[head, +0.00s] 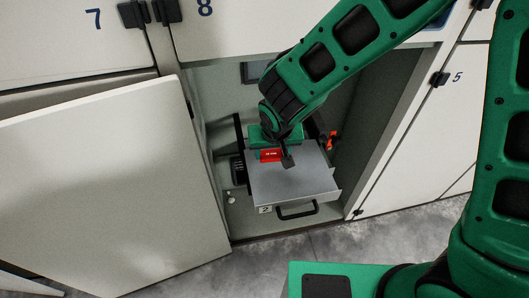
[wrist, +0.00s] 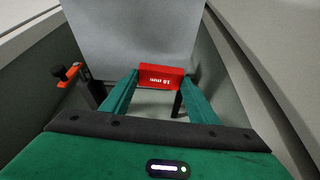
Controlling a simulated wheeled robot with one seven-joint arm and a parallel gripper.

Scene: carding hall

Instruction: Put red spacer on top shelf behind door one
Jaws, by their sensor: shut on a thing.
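My gripper (head: 272,152) reaches into an open cabinet compartment and is shut on the red spacer (head: 270,156). In the wrist view the spacer (wrist: 161,76) is a small red block with upside-down white print, like "18 mm", between both fingertips (wrist: 162,79). It is over or near a grey flat-topped drawer or shelf (head: 300,187) with a black front handle and a "2" label; I cannot tell whether they touch. The white door (head: 105,190) stands swung open at the left, with no number visible on its shown face. I cannot make out which surface is the top shelf.
An orange-and-black fitting (head: 331,140) is right of the gripper and also shows in the wrist view (wrist: 68,76). The compartment side walls are close. Grey floor (head: 330,250) lies in front.

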